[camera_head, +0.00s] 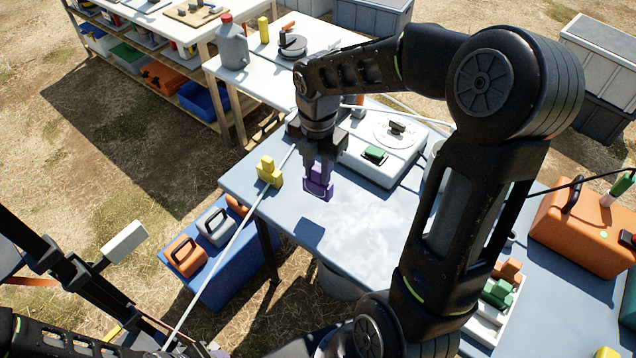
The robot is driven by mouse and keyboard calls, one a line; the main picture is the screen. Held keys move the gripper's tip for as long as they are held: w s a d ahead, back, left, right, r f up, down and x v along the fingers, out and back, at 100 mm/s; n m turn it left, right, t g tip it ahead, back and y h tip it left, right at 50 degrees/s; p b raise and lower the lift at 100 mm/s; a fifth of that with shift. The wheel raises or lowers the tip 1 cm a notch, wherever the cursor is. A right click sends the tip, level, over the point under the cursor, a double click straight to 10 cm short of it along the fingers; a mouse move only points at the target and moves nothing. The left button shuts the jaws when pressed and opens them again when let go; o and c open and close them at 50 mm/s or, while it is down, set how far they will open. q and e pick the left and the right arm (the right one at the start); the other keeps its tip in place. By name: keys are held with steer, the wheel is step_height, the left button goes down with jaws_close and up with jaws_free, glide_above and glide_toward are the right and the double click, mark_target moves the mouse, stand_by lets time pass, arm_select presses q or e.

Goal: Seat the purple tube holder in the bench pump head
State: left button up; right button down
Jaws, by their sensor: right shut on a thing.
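The purple tube holder (319,188) is at the left part of the grey-blue table. My right gripper (319,168) points down from above and is shut on its upper part. The fingers hide some of the holder, and I cannot tell if its lower edge touches the tabletop. A white bench unit with a round disc, which looks like the bench pump (354,165), stands just to the right of the holder, apart from it. I cannot make out my left gripper.
A yellow block-like piece (269,172) stands at the table's left edge. A green piece (375,154) is on the white unit. An orange case (583,224) stands at the right. The bare table (345,230) in front of the holder is free.

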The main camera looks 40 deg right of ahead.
steer(key=shift+r, duration=1.2)
